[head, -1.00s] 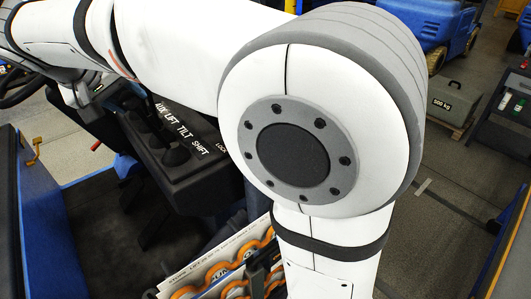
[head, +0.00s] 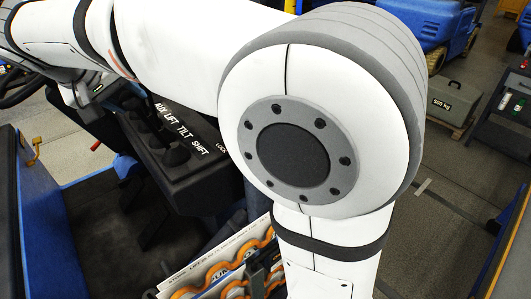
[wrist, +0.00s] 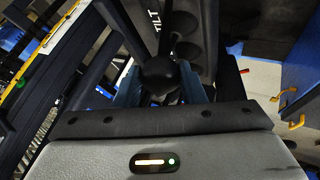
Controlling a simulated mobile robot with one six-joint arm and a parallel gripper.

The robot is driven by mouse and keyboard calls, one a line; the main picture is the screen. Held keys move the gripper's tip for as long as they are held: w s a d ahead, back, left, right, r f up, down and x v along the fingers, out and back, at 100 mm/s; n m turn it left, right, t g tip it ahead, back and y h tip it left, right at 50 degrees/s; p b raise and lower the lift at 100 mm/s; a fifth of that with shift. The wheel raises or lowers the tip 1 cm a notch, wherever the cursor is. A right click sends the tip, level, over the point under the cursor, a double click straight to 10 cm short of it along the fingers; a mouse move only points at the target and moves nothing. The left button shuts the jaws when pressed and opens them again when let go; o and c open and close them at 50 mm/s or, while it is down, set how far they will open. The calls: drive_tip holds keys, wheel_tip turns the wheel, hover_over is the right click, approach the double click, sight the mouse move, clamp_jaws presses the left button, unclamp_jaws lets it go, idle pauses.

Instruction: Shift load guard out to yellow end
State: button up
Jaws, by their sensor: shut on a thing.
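In the wrist view my gripper (wrist: 160,84) has its blue-grey fingers on either side of a dark round lever knob (wrist: 160,72) and is shut on it. The word TILT is readable on the panel above; the held lever's own label is not. In the head view the lever panel (head: 210,160) shows LIFT, TILT and SHIFT labels with dark knobs beside them; my arm hides my fingers there. In the wrist view dark frame bars and a yellow-and-white strip (wrist: 60,30) with a green dot are at left. I cannot tell which part is the load guard.
A white board (head: 215,255) with orange loops is at the bottom of the head view, partly behind my arm. Blue cab sides and a yellow handle (head: 36,150) are at left. A grey 500 kg weight (head: 450,103) stands on a pallet at right, beyond open floor.

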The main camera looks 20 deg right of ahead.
drive_tip(key=shift+r, duration=0.1)
idle(0.3)
drive_tip(key=shift+o, duration=0.2)
drive_tip(key=w+d, duration=0.1)
drive_tip(key=d, duration=0.4)
drive_tip(key=shift+w+d+r+b, duration=0.3)
drive_tip(key=shift+w+d+r, duration=0.05)
drive_tip(key=shift+d+r, duration=0.1)
drive_tip(key=o, duration=0.8)
drive_tip(key=p+v, duration=0.4)
drive_tip(key=v, duration=0.6)
drive_tip(key=shift+a, duration=0.1)
